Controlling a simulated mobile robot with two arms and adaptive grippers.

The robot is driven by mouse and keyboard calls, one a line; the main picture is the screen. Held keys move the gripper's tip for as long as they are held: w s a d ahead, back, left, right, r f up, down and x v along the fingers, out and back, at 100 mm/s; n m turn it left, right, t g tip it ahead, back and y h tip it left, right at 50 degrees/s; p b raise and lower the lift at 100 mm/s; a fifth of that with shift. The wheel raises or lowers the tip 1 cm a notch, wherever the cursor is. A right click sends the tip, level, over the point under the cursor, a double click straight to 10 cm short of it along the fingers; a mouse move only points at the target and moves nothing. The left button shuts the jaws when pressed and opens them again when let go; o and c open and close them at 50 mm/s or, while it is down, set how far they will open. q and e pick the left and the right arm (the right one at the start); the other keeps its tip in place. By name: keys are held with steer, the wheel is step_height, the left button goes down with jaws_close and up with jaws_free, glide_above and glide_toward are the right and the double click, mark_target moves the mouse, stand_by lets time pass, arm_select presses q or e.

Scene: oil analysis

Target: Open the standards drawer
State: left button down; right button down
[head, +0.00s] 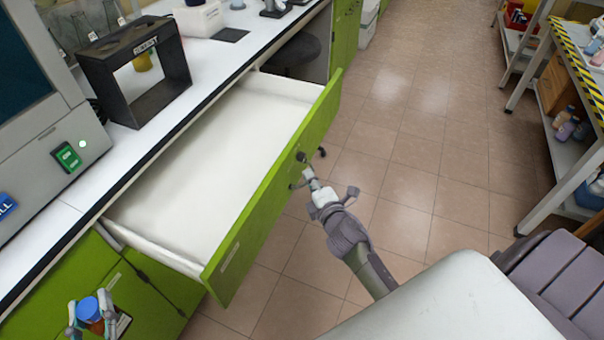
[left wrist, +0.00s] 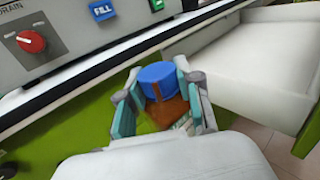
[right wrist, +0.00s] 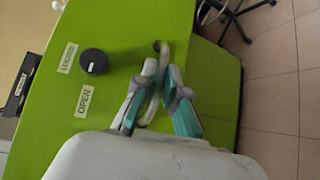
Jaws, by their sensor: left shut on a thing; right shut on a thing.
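The drawer (head: 215,150) with a green front (head: 275,190) is pulled far out of the bench. Its white inside looks empty. My right gripper (head: 308,176) is at the outside of the drawer front. In the right wrist view, my right gripper (right wrist: 158,92) is shut on the drawer's pale handle (right wrist: 157,50). A black lock knob (right wrist: 94,61) sits beside it, near "LOCKED" and "OPEN" labels. My left gripper (head: 93,320) is shut on a brown bottle with a blue cap (left wrist: 160,82), held upright left of the drawer. It also shows in the head view (head: 88,308).
A white-topped bench (head: 150,140) carries a grey machine (head: 50,130) and a black stand (head: 135,80). A shelf rack (head: 560,140) stands at the right. A dark stool (head: 295,50) is behind the drawer. The tiled floor (head: 420,140) between is clear.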

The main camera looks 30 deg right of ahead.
arm_select(q)
steer(key=shift+d+r, duration=0.1)
steer(key=shift+r, duration=0.05)
arm_select(e)
steer(key=shift+s+d, duration=0.3)
steer(key=shift+s, duration=0.15)
steer(key=c, duration=1.2)
jaws_free()
steer(key=shift+c, duration=0.2)
steer(key=s+a+r, duration=0.1)
steer(key=s, duration=1)
steer(key=shift+s+a+r, duration=0.3)
steer(key=shift+s, duration=0.05)
